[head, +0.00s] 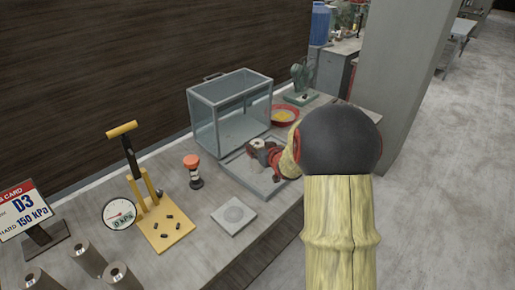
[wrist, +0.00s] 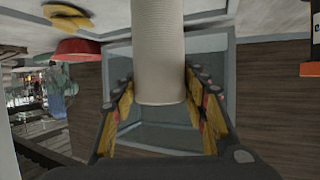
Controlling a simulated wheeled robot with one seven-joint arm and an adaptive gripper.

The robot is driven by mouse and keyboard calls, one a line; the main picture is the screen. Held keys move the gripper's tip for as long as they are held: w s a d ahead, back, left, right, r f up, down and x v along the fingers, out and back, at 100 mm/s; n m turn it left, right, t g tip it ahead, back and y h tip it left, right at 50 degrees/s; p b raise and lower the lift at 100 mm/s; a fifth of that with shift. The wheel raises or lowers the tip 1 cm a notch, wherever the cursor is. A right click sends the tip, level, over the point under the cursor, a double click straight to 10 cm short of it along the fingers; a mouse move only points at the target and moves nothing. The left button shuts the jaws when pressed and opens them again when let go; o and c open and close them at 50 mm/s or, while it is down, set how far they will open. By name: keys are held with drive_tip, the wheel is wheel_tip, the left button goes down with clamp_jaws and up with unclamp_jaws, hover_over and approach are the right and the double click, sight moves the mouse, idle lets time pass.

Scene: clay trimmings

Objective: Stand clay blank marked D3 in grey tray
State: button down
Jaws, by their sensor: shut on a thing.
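My gripper (head: 272,157) is over the shallow grey tray (head: 235,172) on the bench. In the wrist view, its fingers (wrist: 160,92) are shut on a pale grey-beige cylindrical clay blank (wrist: 158,45). I see no mark on the part of the blank that shows. In the head view my gripper and arm mostly hide the held blank and the tray's right side. I cannot tell whether the blank touches the tray floor. A sign card (head: 25,208) at the left reads D3 and 150 kPa.
A glass tank (head: 230,105) stands right behind the tray, with a red bowl (head: 285,115) to its right. In front are a square plate (head: 234,214), a yellow press stand (head: 165,230) with a gauge (head: 119,214), an orange-topped item (head: 192,170) and several grey cylinders (head: 88,258).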

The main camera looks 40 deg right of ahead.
drive_tip(key=c, duration=1.1)
unclamp_jaws()
drive_tip(key=shift+f, duration=0.15)
drive_tip(key=shift+o, duration=0.5)
